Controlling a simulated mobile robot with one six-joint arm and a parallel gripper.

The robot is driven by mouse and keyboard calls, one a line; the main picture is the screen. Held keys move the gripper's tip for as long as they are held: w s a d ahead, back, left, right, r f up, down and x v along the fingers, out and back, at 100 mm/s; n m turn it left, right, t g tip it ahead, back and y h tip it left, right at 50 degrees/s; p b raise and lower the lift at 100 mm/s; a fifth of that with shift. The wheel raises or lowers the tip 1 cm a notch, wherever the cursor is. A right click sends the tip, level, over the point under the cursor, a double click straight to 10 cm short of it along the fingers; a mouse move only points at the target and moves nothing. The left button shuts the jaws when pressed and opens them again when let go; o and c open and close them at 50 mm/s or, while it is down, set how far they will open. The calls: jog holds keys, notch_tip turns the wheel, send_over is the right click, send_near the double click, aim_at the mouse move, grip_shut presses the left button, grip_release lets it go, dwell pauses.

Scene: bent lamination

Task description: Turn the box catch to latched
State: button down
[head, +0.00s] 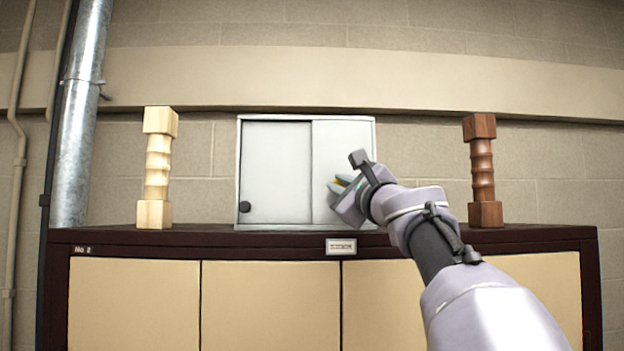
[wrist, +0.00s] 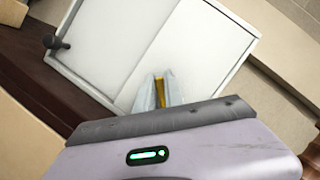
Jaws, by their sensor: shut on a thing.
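The box (head: 275,160) is a pale grey-white cabinet with two front panels, standing on a dark wooden top. A small yellow part, seemingly the catch (wrist: 160,92), shows between my gripper's fingers at the right panel; it also shows in the head view (head: 340,183). My gripper (wrist: 166,90) is shut on it, in front of the right panel in the head view (head: 338,187). The fingers hide most of the yellow part, so I cannot tell which way it is turned. A dark round knob (head: 244,207) sits low on the left panel.
A pale turned wooden post (head: 157,165) stands left of the box, and a dark brown one (head: 483,170) stands right, beyond my arm. A metal pipe (head: 82,120) runs up the wall at left.

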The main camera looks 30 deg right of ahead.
jog(key=n, duration=0.1)
jog(key=n+y+p, duration=0.1)
jog(key=n, duration=0.1)
jog(key=n+y, duration=0.1)
jog(key=n, duration=0.1)
jog(key=shift+w+a+f+g, duration=0.15)
jog(key=shift+f+g, duration=0.2)
jog(key=shift+g, duration=0.05)
jog(key=shift+a+f+n+g+y+p, duration=0.15)
jog(key=shift+n+g+p, duration=0.15)
jog(key=shift+n, duration=0.4)
jog(key=shift+d+f+n+g+y+p, duration=0.15)
jog(key=shift+n+p, duration=0.1)
jog(key=shift+n, duration=0.45)
jog(key=shift+a+f+n+g+p, duration=0.1)
jog(key=shift+n+g+p, duration=0.2)
jog(key=shift+n, duration=0.4)
jog(key=c, duration=1.4)
grip_release()
jog(key=shift+w+f, duration=0.1)
jog(key=shift+c, duration=0.2)
jog(key=shift+w+d, duration=0.1)
jog(key=shift+d, duration=0.1)
jog(key=s+a+b, duration=0.3)
jog(key=s+b, duration=0.2)
jog(key=s, duration=1.2)
jog(key=shift+s+b, duration=0.15)
jog(key=shift+b, duration=0.2)
